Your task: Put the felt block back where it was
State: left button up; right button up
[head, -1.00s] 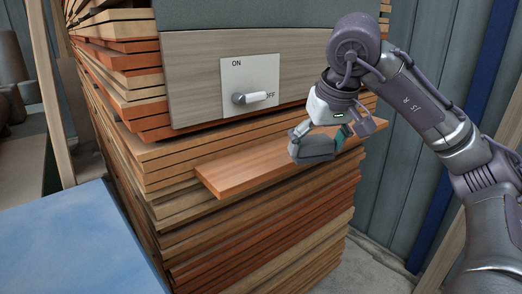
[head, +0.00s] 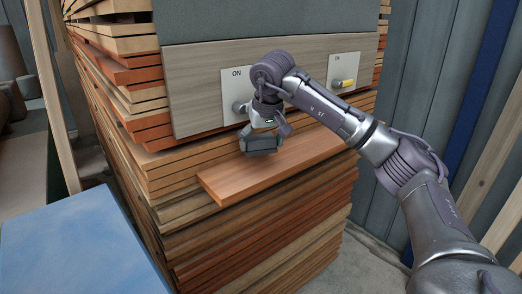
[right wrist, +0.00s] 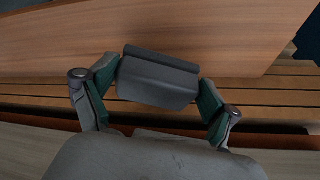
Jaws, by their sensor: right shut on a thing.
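The felt block (head: 262,145) is a dark grey block with a ridged or stepped top. My right gripper (head: 264,137) is shut on it and holds it over the left part of the reddish wooden shelf board (head: 235,185), near the panel. In the right wrist view the block (right wrist: 158,80) sits between the two green-padded fingers (right wrist: 158,88), with the board (right wrist: 215,35) behind it. I cannot tell whether the block touches the board. My left gripper is not in view.
Stacked planks (head: 250,245) stand beneath. A blue surface (head: 80,245) lies at lower left. The board's right part is clear.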

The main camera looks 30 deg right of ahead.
aim_at(261, 148)
notch_tip(261, 148, down, 3)
jog(key=shift+w+a+p, duration=0.1)
jog(key=shift+p, duration=0.85)
jog(key=shift+w+f, duration=0.1)
jog(key=shift+f, duration=0.15)
jog(key=shift+f, duration=0.1)
jog(key=shift+f, duration=0.1)
jog(key=o, duration=1.1)
